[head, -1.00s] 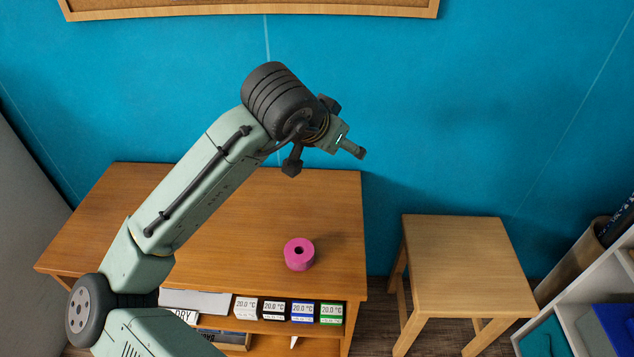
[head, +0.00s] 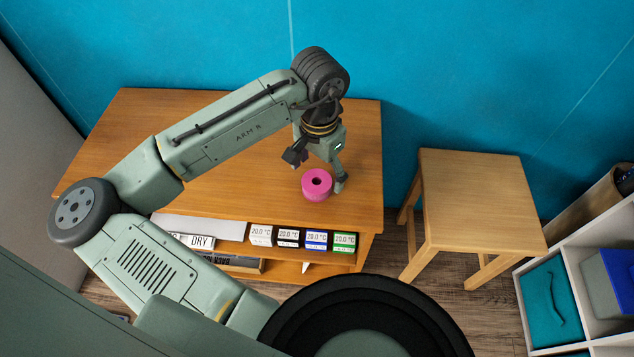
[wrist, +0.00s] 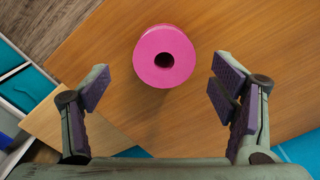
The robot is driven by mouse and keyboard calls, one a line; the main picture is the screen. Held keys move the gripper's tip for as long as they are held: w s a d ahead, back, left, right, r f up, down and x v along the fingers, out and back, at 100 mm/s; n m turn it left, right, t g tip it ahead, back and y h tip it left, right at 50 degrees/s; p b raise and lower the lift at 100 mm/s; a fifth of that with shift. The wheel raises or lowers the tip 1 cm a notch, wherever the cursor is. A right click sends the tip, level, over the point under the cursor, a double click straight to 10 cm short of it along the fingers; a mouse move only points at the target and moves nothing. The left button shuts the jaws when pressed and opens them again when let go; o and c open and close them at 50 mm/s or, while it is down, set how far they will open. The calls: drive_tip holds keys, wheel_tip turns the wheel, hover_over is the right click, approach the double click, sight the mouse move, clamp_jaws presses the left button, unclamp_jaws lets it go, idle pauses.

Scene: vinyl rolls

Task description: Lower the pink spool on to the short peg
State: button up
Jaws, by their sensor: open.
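The pink spool (head: 317,184) stands upright on the wooden table (head: 235,190), near its right front part. Its round top with a dark centre hole faces up in the wrist view (wrist: 164,57). My gripper (head: 318,174) is open and empty, pointing down above the spool area. In the wrist view the two purple-padded fingers (wrist: 163,90) are wide apart, and the spool shows beyond them, between their lines and toward the top of the picture. Nothing touches the spool that I can make out. No short peg can be made out in either view.
A wooden stool (head: 480,200) stands right of the table, with a gap between. Small temperature-labelled boxes (head: 302,239) sit on the shelf under the table's front edge. A white shelf unit (head: 580,285) stands at the far right. The tabletop around the spool is clear.

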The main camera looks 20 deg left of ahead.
sight(317, 180)
drive_tip(key=f, duration=0.4)
drive_tip(key=shift+a+f, duration=0.15)
drive_tip(key=shift+a, duration=0.1)
drive_tip(key=shift+c, duration=0.3)
drive_tip(key=c, duration=1.2)
drive_tip(key=shift+o, duration=0.2)
drive_tip(key=shift+r+p, duration=0.2)
drive_tip(key=shift+p, duration=0.15)
